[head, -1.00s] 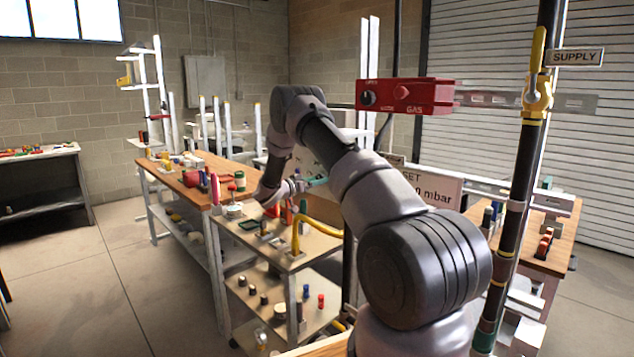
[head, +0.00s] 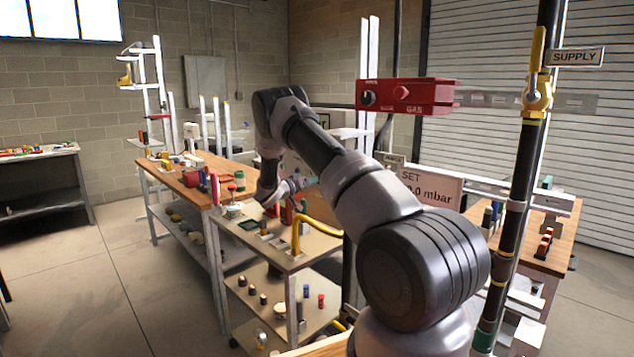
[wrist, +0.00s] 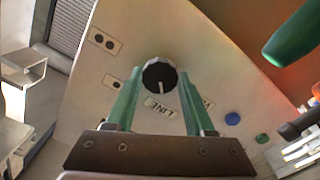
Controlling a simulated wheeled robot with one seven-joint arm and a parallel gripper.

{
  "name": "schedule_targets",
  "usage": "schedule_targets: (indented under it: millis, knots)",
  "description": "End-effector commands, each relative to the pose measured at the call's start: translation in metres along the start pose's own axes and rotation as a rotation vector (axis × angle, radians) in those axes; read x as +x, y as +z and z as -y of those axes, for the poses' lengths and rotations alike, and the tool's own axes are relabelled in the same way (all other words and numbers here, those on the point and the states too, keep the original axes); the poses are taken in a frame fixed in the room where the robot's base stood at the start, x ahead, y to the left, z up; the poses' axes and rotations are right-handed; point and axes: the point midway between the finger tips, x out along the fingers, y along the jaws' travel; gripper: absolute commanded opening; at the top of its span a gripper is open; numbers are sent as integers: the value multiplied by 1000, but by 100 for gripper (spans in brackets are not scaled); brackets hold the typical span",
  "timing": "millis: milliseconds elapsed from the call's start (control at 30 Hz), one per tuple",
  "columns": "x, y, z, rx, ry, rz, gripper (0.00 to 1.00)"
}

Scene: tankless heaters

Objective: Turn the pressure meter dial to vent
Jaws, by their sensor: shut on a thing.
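In the wrist view the black round dial (wrist: 160,76) sits on a pale panel (wrist: 232,75). A light pointer mark on it points down the picture, toward a label (wrist: 160,104) that seems to read LINE, upside down. A second label (wrist: 207,103) is mostly hidden by a finger. My gripper (wrist: 160,74) has its green fingers on either side of the dial, shut on it. In the head view my gripper (head: 302,184) is small and partly behind my arm; the dial cannot be made out there.
A red gas box (head: 430,97) and a SET mbar sign (head: 430,186) are near my arm. A dark supply pipe (head: 517,190) with a yellow valve (head: 539,95) stands at right. Benches (head: 187,176) with small parts are at left. A green rounded object (wrist: 292,38) shows in the wrist view.

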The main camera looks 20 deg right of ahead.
Motion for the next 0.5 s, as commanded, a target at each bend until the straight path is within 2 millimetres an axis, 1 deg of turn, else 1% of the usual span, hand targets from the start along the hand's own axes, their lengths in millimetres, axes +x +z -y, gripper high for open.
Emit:
schedule_targets:
  millis: [200, 500]
  knots:
    - [-1, 0, 1, -181, -1, -3, 0]
    - [-1, 0, 1, -365, -1, -2, 0]
